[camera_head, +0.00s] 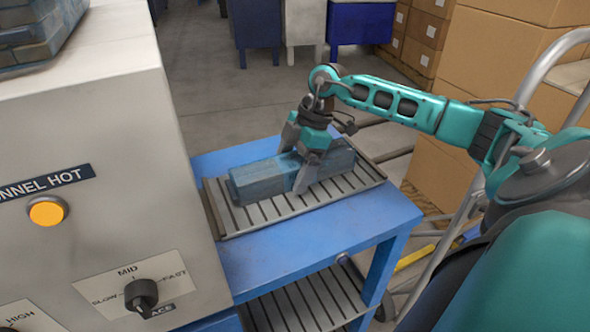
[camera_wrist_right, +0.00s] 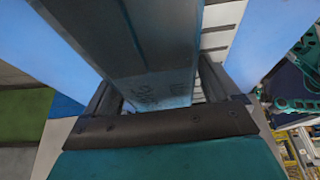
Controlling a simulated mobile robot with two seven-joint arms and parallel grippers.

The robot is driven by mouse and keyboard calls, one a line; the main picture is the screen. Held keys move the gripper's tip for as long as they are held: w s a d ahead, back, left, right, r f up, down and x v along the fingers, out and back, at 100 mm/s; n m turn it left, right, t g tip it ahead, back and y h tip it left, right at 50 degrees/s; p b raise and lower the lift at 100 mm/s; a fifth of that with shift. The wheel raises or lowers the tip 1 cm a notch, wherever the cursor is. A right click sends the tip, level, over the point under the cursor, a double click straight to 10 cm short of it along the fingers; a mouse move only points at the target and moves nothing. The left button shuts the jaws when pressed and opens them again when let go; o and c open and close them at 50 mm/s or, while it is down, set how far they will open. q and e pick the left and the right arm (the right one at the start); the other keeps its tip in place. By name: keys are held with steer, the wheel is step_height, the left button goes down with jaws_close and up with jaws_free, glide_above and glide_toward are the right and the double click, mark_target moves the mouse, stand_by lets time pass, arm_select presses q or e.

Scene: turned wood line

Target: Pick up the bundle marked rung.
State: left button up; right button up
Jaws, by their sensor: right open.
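A long, blue-grey wrapped bundle (camera_head: 262,180) lies on a slatted metal tray (camera_head: 245,221) on the blue table. My right gripper (camera_head: 297,162) is over the bundle from above, with its fingers astride it. The fingers are open, one on the near side and one towards the far side; I cannot tell whether they touch it. In the right wrist view the bundle (camera_wrist_right: 150,60) runs between the fingers, with faint marking on its face that I cannot read. My left gripper is not in view.
A grey machine (camera_head: 100,200) with an orange lamp (camera_head: 47,212) and a speed knob (camera_head: 141,295) stands close on the left. The blue table (camera_head: 270,255) has a lower slatted shelf (camera_head: 310,305). Cardboard boxes (camera_head: 480,60) are stacked at the right, by a metal rail (camera_head: 540,70).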

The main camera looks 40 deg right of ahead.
steer(key=shift+f, duration=0.1)
steer(key=c, duration=1.3)
steer(key=shift+c, duration=0.5)
